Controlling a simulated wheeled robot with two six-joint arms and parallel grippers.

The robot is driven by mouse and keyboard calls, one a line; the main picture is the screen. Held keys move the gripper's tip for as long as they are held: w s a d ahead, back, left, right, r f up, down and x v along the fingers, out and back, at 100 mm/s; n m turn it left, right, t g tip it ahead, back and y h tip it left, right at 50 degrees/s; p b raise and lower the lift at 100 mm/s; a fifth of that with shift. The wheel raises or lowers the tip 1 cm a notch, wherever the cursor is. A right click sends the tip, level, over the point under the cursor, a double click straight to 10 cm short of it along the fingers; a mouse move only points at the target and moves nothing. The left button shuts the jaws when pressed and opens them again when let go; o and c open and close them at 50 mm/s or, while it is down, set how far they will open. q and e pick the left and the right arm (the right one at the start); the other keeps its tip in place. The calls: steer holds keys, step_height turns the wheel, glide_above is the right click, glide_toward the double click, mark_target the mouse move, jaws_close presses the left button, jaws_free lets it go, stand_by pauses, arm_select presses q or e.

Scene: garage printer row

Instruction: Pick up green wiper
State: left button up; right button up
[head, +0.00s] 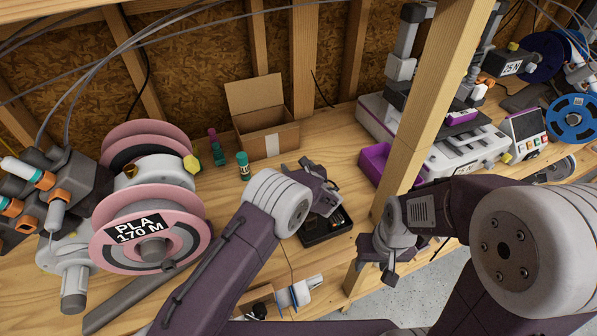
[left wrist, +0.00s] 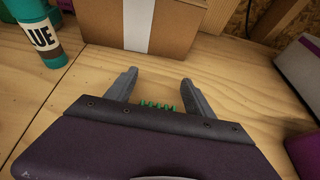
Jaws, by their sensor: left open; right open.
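In the left wrist view, a short row of green teeth or bristles (left wrist: 157,106), which looks like part of the green wiper, shows between the fingers of my left gripper (left wrist: 158,80). The rest of it is hidden behind the gripper body. My left gripper (head: 321,182) is open over the bench, beside a black tray, in the head view. I cannot make out the wiper there. I cannot tell whether the fingers touch it. My right gripper (head: 377,268) is open and empty at the bench's front edge, near the wooden post.
An open cardboard box (head: 268,138) stands behind the left gripper, with a teal glue stick (head: 243,166) to its left. The black tray (head: 328,238) holds small items. A purple bin (head: 375,165) and wooden post (head: 432,100) stand right. A pink spool (head: 185,220) stands left.

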arm_select(q)
steer(key=shift+s+d+r, duration=0.15)
steer(key=shift+s+r, duration=0.7)
steer(key=shift+s, duration=0.15)
steer(key=c, duration=0.6)
steer(key=shift+s+r, duration=0.1)
steer(key=shift+s, duration=0.1)
steer(key=c, duration=0.6)
steer(key=shift+w, duration=0.2)
jaws_close()
steer(key=shift+w+f, duration=0.15)
steer(key=shift+f, duration=0.2)
step_height(320, 180, up, 10)
steer(key=shift+p, duration=0.35)
arm_select(e)
steer(key=shift+s+r, duration=0.6)
steer(key=shift+s, duration=0.2)
